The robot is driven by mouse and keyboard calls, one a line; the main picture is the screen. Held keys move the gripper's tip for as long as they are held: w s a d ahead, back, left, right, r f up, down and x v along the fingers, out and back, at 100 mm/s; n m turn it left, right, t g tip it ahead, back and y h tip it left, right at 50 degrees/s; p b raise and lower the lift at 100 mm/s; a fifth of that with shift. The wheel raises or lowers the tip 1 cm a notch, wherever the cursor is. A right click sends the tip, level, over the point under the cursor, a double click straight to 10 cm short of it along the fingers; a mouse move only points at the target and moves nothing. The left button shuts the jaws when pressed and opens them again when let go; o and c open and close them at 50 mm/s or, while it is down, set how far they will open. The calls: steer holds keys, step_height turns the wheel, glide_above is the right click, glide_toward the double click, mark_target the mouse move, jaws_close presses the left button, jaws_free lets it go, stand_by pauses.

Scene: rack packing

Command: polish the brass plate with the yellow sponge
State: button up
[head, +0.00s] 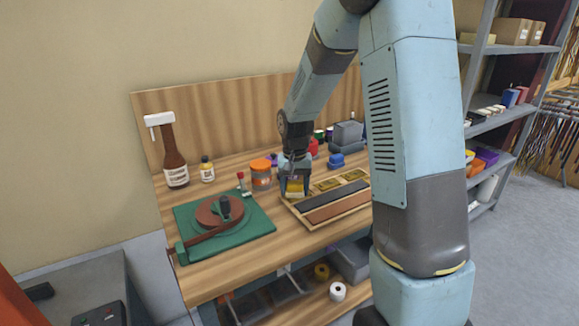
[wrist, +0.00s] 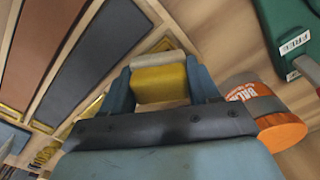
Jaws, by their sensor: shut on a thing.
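My gripper (head: 295,186) is shut on the yellow sponge (head: 295,190), low over the back left end of a wooden tray (head: 310,228). In the wrist view the sponge (wrist: 160,82) sits between the two fingers, with a pale layer along one side. Brass-coloured plates (head: 327,184) lie in the tray's back row, to the right of the sponge. I cannot tell whether the sponge touches the tray or a plate under it. A dark strip (head: 332,197) and a brown strip (head: 337,207) lie in front of the plates.
An orange-lidded jar (head: 261,175) stands close left of my gripper; in the wrist view it (wrist: 265,105) is beside the right finger. A green mat (head: 258,217) with a round brown piece lies further left.

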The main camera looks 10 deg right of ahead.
mark_target(291, 183)
steer(key=shift+s+a, duration=0.15)
steer(key=shift+a, duration=0.35)
steer(key=shift+a+r, duration=0.15)
steer(key=shift+r, duration=0.05)
steer(key=shift+s+r, duration=0.1)
steer(key=shift+r, duration=3.8)
